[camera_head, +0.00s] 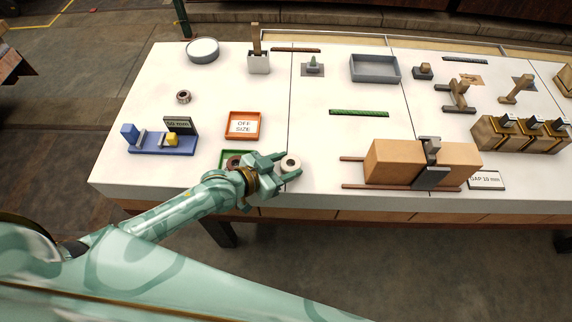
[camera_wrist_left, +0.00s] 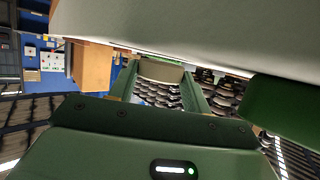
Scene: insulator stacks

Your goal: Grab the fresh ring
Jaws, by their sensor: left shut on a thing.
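My left gripper (camera_head: 284,165) is shut on a pale cream ring (camera_head: 291,163) with a dark hole, near the front edge of the white table. In the left wrist view the ring (camera_wrist_left: 160,71) shows edge-on as a beige band between the two green fingertips (camera_wrist_left: 158,78). I cannot tell whether the ring touches the table. A green tray (camera_head: 223,157), partly hidden behind the gripper, has a dark reddish ring (camera_head: 233,162) in it. My right gripper is not in view.
An orange tray (camera_head: 231,136) labelled OFF SIZE stands behind the green one. A blue gauge stand (camera_head: 160,149) and a small brown ring (camera_head: 183,97) are to the left. A wooden block fixture (camera_head: 396,161) on rails is to the right. The table between the trays and the green strip (camera_head: 359,113) is clear.

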